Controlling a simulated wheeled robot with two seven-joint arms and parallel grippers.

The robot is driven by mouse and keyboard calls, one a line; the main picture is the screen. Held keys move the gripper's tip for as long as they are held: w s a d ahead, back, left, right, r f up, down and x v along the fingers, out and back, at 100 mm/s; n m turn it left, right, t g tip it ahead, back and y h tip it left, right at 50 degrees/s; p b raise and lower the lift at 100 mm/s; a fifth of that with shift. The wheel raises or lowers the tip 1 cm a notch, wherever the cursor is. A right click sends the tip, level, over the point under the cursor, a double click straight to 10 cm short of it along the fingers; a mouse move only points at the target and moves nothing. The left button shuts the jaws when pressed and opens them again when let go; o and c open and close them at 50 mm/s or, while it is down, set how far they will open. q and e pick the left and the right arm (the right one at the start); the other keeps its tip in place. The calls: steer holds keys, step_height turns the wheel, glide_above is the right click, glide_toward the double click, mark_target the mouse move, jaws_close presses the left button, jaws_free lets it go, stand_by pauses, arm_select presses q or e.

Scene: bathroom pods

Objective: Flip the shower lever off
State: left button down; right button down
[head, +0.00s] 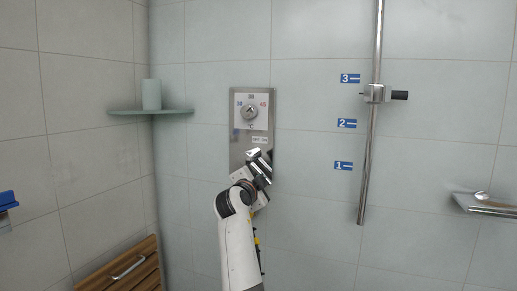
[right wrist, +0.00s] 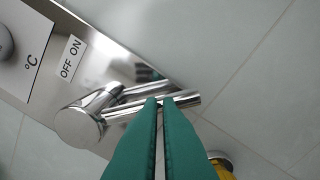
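The steel shower panel (head: 236,150) is on the back wall in the head view, with a temperature dial (head: 250,112) above an OFF ON label (head: 260,140). In the right wrist view the label (right wrist: 71,58) sits above the chrome shower lever (right wrist: 78,126). The lever's bar extends to the right from its round hub. My right gripper (right wrist: 161,101) has its green fingers together, with only a thin gap, and the tips overlap the lever bar. I cannot tell whether they touch it. In the head view my right gripper (head: 262,160) largely hides the lever. My left gripper is not in view.
A vertical rail (head: 371,150) with a holder (head: 385,94) stands to the right. A corner shelf (head: 130,112) bears a pale cylinder (head: 151,94). A soap dish (head: 490,206) is at the right edge. A wooden slatted piece (head: 140,276) with a handle is at lower left.

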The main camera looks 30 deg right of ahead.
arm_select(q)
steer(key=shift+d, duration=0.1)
arm_select(e)
steer(key=shift+d, duration=0.15)
